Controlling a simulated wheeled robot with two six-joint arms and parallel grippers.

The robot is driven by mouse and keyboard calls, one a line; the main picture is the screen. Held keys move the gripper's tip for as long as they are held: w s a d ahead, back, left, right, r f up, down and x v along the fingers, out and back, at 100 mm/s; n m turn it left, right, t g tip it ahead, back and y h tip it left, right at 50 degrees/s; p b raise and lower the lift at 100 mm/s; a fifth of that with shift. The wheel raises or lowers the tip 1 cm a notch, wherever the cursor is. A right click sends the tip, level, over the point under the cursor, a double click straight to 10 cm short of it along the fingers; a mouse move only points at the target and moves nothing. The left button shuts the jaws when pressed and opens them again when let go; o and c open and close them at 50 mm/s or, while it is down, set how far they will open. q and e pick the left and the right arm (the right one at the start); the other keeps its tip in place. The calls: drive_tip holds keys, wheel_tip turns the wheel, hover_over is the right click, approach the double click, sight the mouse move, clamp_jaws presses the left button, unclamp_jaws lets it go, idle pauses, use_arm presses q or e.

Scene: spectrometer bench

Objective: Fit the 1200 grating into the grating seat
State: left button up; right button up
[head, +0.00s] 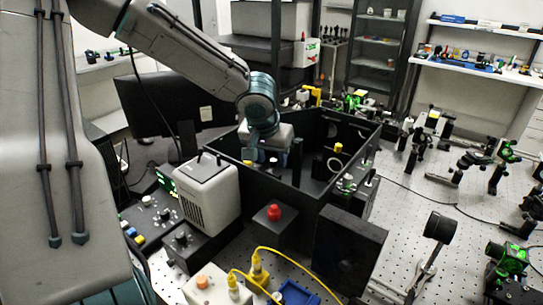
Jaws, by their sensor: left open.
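My left arm reaches in from the upper left, and my left gripper (262,158) points down over the left part of an open-topped black box (275,193). The gripper is open; its fingertips are small and partly lost against the dark interior. Small parts stand inside the box, among them a dark post (296,160) to the right of the gripper. I cannot tell which part is the grating seat, and I cannot make out the 1200 grating. The near wall hides much of the box floor. My right gripper is not in view.
A white-grey instrument (207,190) stands left of the box. A red knob (274,212) and a black panel (349,252) are in front. A yellow cable (300,266) runs at the front. Optics mounts stand on the perforated bench (415,195) at right, with bare patches between.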

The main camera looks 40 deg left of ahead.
use_arm(q)
drive_tip(key=v, duration=1.1)
drive_tip(key=shift+f, duration=0.1)
